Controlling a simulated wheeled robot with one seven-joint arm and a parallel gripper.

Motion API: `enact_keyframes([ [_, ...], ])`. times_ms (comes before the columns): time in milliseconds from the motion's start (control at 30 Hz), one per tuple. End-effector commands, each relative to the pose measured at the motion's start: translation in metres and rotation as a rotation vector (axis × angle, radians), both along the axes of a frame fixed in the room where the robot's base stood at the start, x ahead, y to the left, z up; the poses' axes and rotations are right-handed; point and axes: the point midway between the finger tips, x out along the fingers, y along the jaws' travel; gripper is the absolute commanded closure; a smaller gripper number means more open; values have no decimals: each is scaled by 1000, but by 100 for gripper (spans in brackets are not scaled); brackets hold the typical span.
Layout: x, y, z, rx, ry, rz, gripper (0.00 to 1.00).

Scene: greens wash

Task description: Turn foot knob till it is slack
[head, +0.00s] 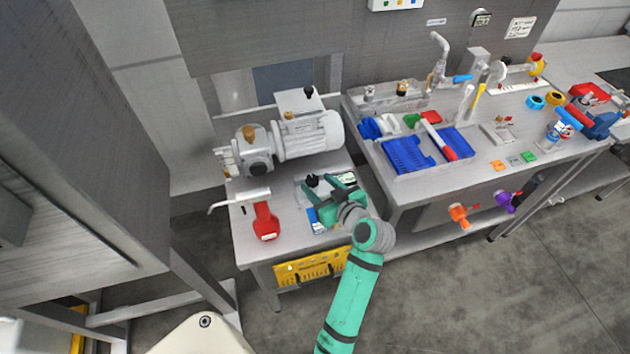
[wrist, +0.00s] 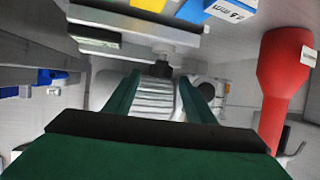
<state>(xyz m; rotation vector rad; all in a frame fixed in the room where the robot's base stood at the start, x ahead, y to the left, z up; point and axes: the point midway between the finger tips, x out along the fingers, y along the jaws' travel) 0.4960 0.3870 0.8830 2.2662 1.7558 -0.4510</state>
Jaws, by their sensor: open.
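A small black knob (head: 312,180) stands on a grey fixture on the left bench, just past my gripper (head: 331,192). I take it to be the foot knob, though no label shows. In the wrist view a dark knob (wrist: 160,68) sits on a pale stem, ahead of and roughly centred between my two green fingers (wrist: 158,95). My gripper is open, with a gap between the fingers and nothing held. The fingers appear apart from the knob; exact distance is hard to tell. My gripper hides part of the fixture in the head view.
A red-handled tool (head: 266,222) lies left of my gripper and shows large at right in the wrist view (wrist: 285,80). A pump with a motor (head: 310,135) stands behind. A blue block (head: 315,222) lies close by. A yellow rack (head: 312,268) hangs at the bench front.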

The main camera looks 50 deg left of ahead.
Motion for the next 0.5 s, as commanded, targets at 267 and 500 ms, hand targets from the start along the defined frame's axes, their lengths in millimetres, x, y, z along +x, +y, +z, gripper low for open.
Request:
enact_keyframes([
  [267,5,20,-8,0,0,-1,50],
  [500,6,21,-9,0,0,-1,50],
])
